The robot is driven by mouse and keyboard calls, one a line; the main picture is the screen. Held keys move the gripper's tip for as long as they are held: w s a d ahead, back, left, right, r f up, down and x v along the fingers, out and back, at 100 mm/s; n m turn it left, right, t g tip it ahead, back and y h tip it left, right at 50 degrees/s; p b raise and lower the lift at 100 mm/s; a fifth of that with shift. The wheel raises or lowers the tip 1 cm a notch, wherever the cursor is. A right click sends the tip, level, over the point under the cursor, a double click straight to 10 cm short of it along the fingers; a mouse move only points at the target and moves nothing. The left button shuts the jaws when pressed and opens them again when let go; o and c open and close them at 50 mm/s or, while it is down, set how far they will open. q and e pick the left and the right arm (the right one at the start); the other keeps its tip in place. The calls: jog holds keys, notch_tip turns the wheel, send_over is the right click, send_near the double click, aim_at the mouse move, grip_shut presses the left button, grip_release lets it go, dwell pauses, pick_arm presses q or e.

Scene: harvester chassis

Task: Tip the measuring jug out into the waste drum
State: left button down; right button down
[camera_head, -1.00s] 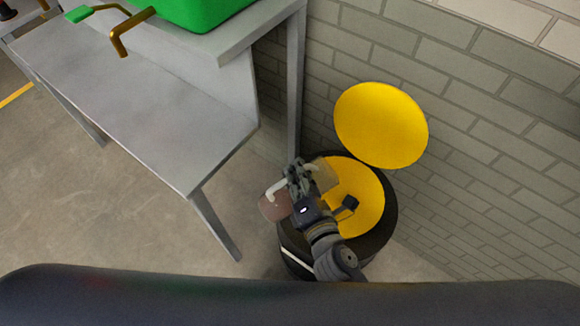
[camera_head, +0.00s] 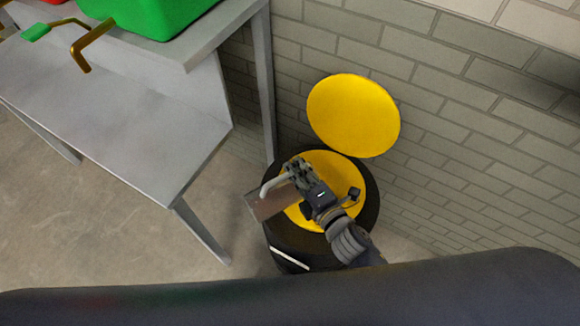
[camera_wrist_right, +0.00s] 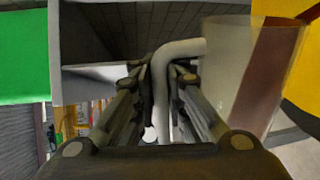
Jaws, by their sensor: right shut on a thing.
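The measuring jug (camera_head: 268,205) is see-through with a pale handle and some brownish contents. In the right wrist view the jug (camera_wrist_right: 240,75) is at the right, with the brown contents along one side of it. My right gripper (camera_head: 298,174) is shut on the jug's handle (camera_wrist_right: 162,85). It holds the jug above the left rim of the waste drum. The jug looks tilted; I cannot tell if anything is flowing out. The waste drum (camera_head: 372,200) is black with a yellow top inside the rim. My left gripper is out of view.
A round yellow lid (camera_head: 353,115) stands raised behind the drum, near the brick wall (camera_head: 450,120). A grey metal bench (camera_head: 130,130) is at the left, with a green bin (camera_head: 150,15) on its upper shelf. Bare floor lies between bench and drum.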

jog(key=shift+w+d+r+m+y+p, duration=0.15)
jog(key=shift+w+d+r+m+p, duration=0.2)
jog(key=shift+d, duration=0.2)
jog(key=shift+w+d+r+m+y+p, duration=0.15)
jog(key=shift+w+d+m+p, duration=0.05)
jog(key=shift+d+m+p, duration=0.3)
jog(key=shift+w+d+r+m+p, duration=0.1)
jog(key=shift+w+d+m+p, duration=0.2)
jog(key=shift+d+m, duration=0.25)
jog(key=shift+w+d+m+p, duration=0.2)
jog(key=shift+d+m+p, duration=0.1)
jog(key=shift+d, duration=0.35)
